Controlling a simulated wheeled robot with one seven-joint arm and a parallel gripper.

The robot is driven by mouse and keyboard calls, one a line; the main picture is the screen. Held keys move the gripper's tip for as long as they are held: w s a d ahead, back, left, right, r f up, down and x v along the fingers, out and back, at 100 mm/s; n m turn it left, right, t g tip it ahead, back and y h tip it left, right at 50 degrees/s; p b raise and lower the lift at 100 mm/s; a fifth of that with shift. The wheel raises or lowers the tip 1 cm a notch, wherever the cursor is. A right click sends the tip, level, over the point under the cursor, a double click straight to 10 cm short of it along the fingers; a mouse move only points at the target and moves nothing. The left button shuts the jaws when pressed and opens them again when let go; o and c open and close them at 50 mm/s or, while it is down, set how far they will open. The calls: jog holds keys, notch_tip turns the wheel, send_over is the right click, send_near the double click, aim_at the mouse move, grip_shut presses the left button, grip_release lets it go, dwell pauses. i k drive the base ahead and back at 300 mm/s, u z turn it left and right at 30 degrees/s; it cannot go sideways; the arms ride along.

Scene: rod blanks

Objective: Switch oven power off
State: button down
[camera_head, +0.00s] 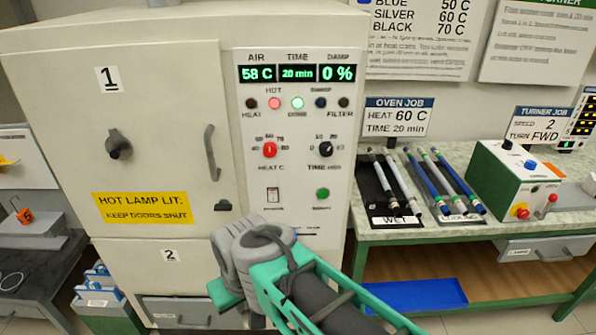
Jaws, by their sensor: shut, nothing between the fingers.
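The oven (150,60) is a cream cabinet with door 1 above and door 2 below, both shut. Its control panel (300,130) is lit and reads AIR 58 C, TIME 20 min, DAMP 0 %. A small rocker switch (272,195) with a red mark sits low on the panel; its label is too blurred to read and its position is unclear. A green button (322,193) is right of it. The red HOT lamp (274,103) and a green lamp (297,103) glow. My gripper (250,245) is shut and empty, below the switch; its fingertips are mostly hidden.
A bench to the right holds a WET tray (378,212), a cooling rack with several rods (450,180), and a green turner box (505,180). A blue tray (415,296) lies below. A door handle (212,152) sticks out left of the panel.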

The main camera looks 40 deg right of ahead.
aim_at(273, 192)
jog(key=z, duration=0.05)
jog(key=k, duration=0.6)
jog(key=u, duration=0.65)
jog(key=i, duration=1.05)
jog(key=z, duration=0.6)
